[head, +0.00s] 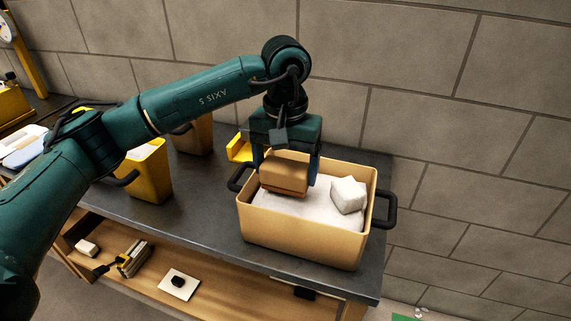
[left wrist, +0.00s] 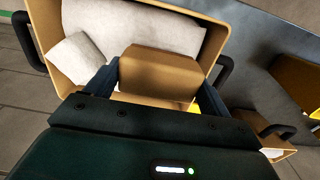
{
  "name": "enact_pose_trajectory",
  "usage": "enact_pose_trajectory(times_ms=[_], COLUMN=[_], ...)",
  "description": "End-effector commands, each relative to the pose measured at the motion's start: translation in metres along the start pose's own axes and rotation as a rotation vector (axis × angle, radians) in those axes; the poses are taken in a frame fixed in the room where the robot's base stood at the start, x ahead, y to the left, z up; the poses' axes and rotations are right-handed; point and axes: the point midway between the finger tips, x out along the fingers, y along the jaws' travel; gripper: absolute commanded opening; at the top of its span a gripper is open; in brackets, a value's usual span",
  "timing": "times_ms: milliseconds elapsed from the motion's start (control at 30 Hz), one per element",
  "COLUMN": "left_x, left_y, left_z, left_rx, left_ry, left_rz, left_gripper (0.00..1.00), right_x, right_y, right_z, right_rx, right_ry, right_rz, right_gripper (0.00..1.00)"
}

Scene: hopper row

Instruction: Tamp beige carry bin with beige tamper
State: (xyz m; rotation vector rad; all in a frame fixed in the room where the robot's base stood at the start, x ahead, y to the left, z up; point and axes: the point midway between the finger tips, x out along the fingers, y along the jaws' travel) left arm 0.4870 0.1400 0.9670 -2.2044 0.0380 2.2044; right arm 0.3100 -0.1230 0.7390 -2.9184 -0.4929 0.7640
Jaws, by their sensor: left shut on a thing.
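The beige carry bin (head: 300,237) stands on the dark counter with a black handle at each end. White material (head: 313,206) fills its lower part, and a white block (head: 348,195) rests on that toward the right. My left gripper (head: 287,172) points down over the left part of the bin, shut on the beige tamper (head: 284,178). The tamper's lower end is inside the bin; I cannot tell whether it touches the fill. In the left wrist view the tamper (left wrist: 160,72) sits between the fingers, with the bin (left wrist: 42,22) around it. My right gripper is not in view.
A yellow bin (head: 148,174) and a brown container (head: 196,135) stand left on the dark counter (head: 210,215). A yellow object (head: 240,149) is behind the carry bin. A lower wooden shelf (head: 220,291) holds small items. A block wall (head: 440,100) closes the back.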

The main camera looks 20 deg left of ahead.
Motion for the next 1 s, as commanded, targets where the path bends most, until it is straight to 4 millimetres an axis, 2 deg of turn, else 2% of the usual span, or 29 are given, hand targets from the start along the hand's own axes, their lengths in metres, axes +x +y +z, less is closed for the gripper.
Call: enact_pose_trajectory(times_ms=[767,1000], left_x=[0.025,0.024], left_y=[0.000,0.000], left_z=[0.000,0.000], left_rx=[0.000,0.000], left_ry=[0.000,0.000], left_rz=[0.000,0.000], left_gripper=[0.54,0.54], right_x=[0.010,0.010], right_y=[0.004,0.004], right_z=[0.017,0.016], right_rx=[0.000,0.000], right_ry=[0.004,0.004], right_rz=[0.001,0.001], right_gripper=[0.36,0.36])
